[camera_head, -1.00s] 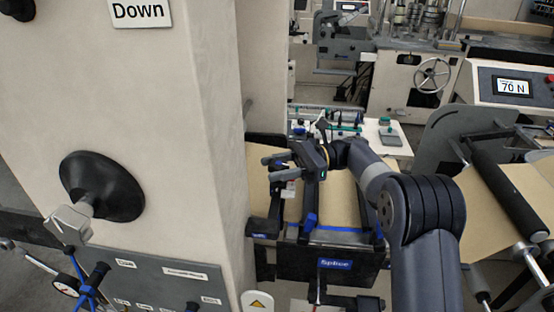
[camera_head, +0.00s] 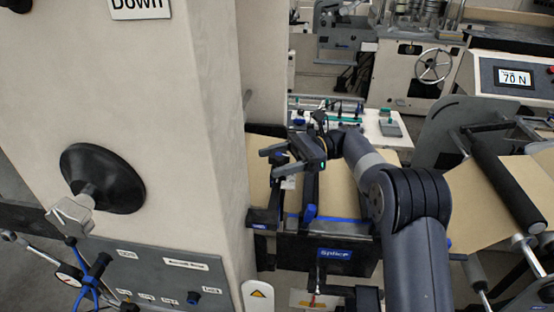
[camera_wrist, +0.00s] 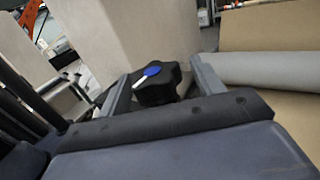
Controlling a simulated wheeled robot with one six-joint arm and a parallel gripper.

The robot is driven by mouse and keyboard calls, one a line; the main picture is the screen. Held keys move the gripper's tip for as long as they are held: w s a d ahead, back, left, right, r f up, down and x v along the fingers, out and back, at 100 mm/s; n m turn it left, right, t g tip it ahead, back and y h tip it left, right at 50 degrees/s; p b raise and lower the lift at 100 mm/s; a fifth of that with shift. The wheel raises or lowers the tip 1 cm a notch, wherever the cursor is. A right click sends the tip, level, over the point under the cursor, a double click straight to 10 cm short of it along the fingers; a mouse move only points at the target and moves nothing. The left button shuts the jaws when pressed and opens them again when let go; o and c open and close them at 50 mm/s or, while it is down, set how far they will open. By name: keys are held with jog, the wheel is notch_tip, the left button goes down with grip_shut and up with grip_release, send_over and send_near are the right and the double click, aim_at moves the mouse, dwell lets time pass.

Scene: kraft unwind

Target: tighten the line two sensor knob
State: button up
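In the wrist view a black lobed knob (camera_wrist: 158,90) with a blue cap and a white pointer mark sits between the two fingers of my gripper (camera_wrist: 160,88). A gap shows between the knob and each finger, so the gripper looks open around or just behind it. I cannot tell how deep the knob lies between the fingers. In the head view my gripper (camera_head: 276,161) points left, above the splice table (camera_head: 330,252), with its fingers apart. I cannot make out the knob there. No label naming line two is readable on it.
A pale column (camera_head: 130,110) with a large black round handle (camera_head: 102,178) stands close on the left. A control panel (camera_head: 165,270) is below it. Brown web (camera_head: 490,205) runs over rollers at right. A display (camera_head: 514,78) reads 70 N.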

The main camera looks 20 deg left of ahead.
aim_at(277, 154)
jog(key=shift+r, duration=0.15)
notch_tip(277, 154, up, 10)
jog(key=shift+f+b, duration=0.1)
jog(key=shift+b, duration=0.5)
